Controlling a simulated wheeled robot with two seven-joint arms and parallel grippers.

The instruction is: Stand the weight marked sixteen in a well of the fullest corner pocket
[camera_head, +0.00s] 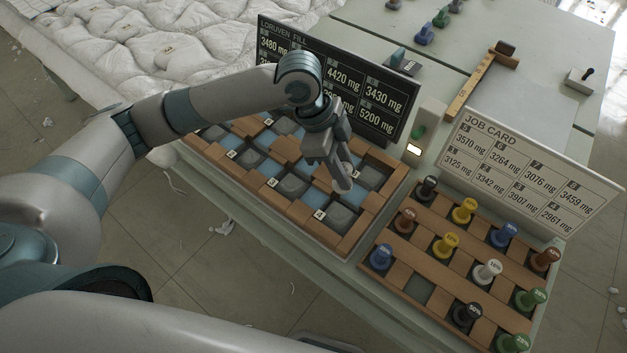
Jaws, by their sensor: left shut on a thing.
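My left gripper (343,182) is shut on a small, mostly hidden thing, probably a weight, above the right part of the wooden pocket tray (233,172). I cannot read a marking on it. The tray has blue and grey wells with small number tags, and my arm covers its far part. The fill board (395,128) behind it shows 3480, 4420, 3430 and 5200 mg; other values are covered. Weights, such as a white one (487,271) and a yellow one (465,210), stand in the wooden rack (395,277). One front rack well (418,289) is empty. My right gripper is out of view.
A job card (530,172) with several mg values stands behind the rack. A small device with a green knob (418,131) stands between card and board. A wooden beam (470,83) and more coloured pieces (424,34) lie farther back. A quilted duvet (170,40) lies upper left.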

